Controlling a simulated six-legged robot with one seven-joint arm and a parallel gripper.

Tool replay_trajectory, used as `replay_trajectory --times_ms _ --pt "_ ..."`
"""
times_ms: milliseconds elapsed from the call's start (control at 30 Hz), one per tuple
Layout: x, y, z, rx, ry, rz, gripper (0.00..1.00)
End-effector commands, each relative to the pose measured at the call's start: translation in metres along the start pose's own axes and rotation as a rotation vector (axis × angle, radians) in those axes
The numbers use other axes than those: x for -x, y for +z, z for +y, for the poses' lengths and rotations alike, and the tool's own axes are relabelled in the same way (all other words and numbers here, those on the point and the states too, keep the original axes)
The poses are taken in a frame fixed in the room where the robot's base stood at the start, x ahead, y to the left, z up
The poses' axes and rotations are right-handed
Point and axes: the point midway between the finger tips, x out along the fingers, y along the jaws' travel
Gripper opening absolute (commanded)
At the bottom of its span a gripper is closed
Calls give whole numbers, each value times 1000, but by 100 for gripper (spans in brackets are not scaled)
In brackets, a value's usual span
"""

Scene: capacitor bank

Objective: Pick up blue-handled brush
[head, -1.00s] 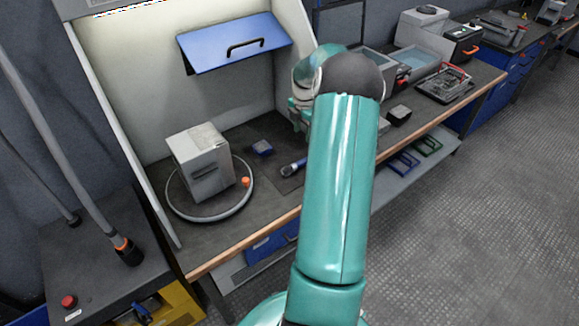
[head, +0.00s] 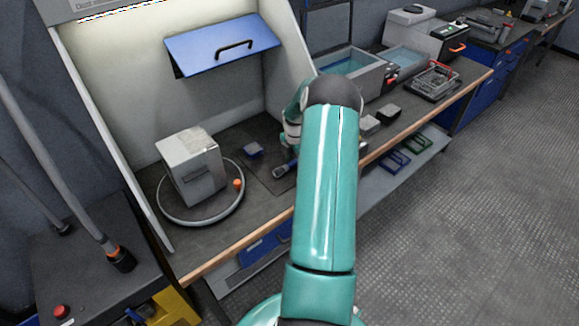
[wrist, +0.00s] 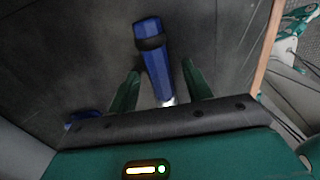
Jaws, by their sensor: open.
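The blue-handled brush shows in the wrist view as a blue cylindrical handle (wrist: 156,62) with a black band near its far end. My gripper (wrist: 161,74) is open, with one green finger on each side of the handle. Whether the fingers touch it I cannot tell. The brush's near end is hidden behind my gripper's dark front edge. In the head view, a slim object (head: 283,170) on the bench, left of my arm, appears to be this brush. My gripper is mostly hidden behind my arm there.
A tilted blue panel (head: 222,45) with a black handle hangs above. Bins and trays (head: 432,84) are at right.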

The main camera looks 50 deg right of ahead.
Motion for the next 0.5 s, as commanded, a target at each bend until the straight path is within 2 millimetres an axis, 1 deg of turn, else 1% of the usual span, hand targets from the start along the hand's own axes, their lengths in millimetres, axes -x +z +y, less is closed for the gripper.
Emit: replay_trajectory --times_ms 200,267,300,367,433,467,500 --pt "-1 0 0 -1 1 -1 50" --pt "-1 0 0 -1 1 -1 38" --pt "-1 0 0 -1 1 -1 30" --pt "-1 0 0 -1 1 -1 18" --pt "-1 0 0 -1 1 -1 4" --pt "-1 0 0 -1 1 0 0" --pt "-1 0 0 -1 1 0 0"
